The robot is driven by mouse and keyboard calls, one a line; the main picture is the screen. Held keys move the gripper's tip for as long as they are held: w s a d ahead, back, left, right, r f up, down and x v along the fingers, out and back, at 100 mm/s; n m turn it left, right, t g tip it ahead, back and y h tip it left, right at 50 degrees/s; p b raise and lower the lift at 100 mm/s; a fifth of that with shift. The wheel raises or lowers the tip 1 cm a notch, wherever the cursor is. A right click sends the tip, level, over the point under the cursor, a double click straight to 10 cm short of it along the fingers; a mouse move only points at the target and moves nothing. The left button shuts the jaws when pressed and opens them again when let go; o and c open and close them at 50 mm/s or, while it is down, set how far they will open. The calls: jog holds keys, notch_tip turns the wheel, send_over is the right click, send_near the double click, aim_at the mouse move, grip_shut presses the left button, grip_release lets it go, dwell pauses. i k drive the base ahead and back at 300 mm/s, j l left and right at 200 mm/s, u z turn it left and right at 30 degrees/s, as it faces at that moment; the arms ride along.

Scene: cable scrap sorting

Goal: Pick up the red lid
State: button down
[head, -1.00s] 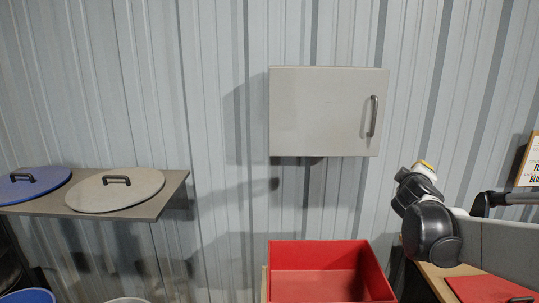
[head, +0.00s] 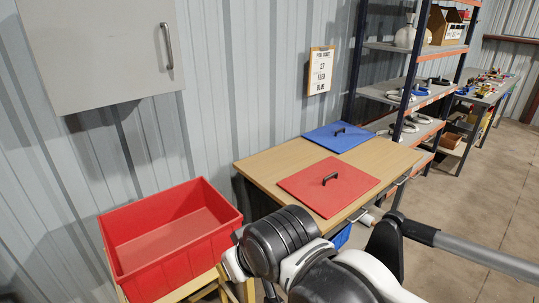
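The red lid (head: 314,190) is a flat square panel with a dark handle on top. It lies flat on the near part of a wooden table (head: 262,160), in the middle of the head view. A blue square lid (head: 338,137) with a similar handle lies behind it on the same table. My arm's dark and white links show at the bottom, in front of the table. My gripper is not visible in the head view, so I cannot see whether it holds anything.
An open, empty red bin (head: 172,236) stands left of the table. A grey wall cabinet (head: 100,50) hangs upper left. A sign (head: 321,71) hangs on the wall. A shelf rack (head: 410,90) stands behind the table. Clear floor (head: 480,220) lies at right.

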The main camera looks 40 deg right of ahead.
aim_at(328, 186)
jog(key=z, duration=1.55)
jog(key=k+l+u, duration=0.1)
jog(key=u, duration=1.55)
jog(key=z, duration=1.6)
jog(key=i+j+z, duration=0.25)
jog(key=z, duration=0.25)
jog(key=i+j+z, duration=0.1)
jog(key=j+z, duration=1.4)
jog(key=i+j, duration=0.05)
